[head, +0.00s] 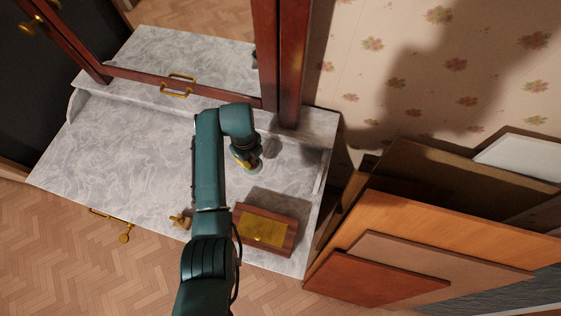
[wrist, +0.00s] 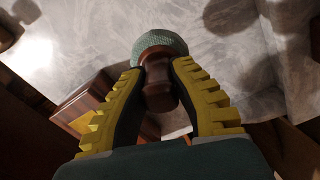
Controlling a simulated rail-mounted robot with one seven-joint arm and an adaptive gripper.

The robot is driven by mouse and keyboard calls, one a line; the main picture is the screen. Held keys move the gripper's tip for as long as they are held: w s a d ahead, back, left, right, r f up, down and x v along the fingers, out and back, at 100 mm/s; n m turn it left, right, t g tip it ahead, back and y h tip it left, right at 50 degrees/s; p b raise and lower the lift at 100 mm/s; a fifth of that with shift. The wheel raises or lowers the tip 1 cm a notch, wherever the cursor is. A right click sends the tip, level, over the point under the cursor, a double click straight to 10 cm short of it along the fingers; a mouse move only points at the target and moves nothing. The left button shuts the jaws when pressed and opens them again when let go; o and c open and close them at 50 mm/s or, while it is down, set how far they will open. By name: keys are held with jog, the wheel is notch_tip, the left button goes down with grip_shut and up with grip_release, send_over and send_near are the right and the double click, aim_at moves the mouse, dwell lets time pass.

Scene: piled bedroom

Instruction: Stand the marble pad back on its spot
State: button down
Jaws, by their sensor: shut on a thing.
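My gripper (wrist: 157,72) is shut on a brown turned handle (wrist: 157,90) that ends in a rounded grey-green speckled head (wrist: 160,42). This held piece is likely the marble pad. The handle lies between the two yellow ridged fingers, and the speckled head sticks out beyond their tips. In the head view my gripper (head: 246,160) hangs over the right part of the grey marble-patterned dresser top (head: 120,150). The held piece is not clear there. I cannot tell whether it touches the top or which place is its spot.
A wooden box with a brass plate (head: 264,230) sits at the front right of the top. A small brass-coloured object (head: 180,221) stands left of my arm. A mirror frame (head: 170,88) rises behind. Leaning boards (head: 430,220) crowd the right. The top's left side is clear.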

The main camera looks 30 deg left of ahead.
jog(key=shift+a, duration=1)
jog(key=shift+r, duration=0.15)
jog(key=shift+f+b, duration=2)
jog(key=shift+f, duration=1.05)
jog(key=shift+f+b, duration=0.6)
jog(key=shift+f, duration=0.45)
jog(key=c, duration=1)
grip_release()
jog(key=shift+o, duration=0.2)
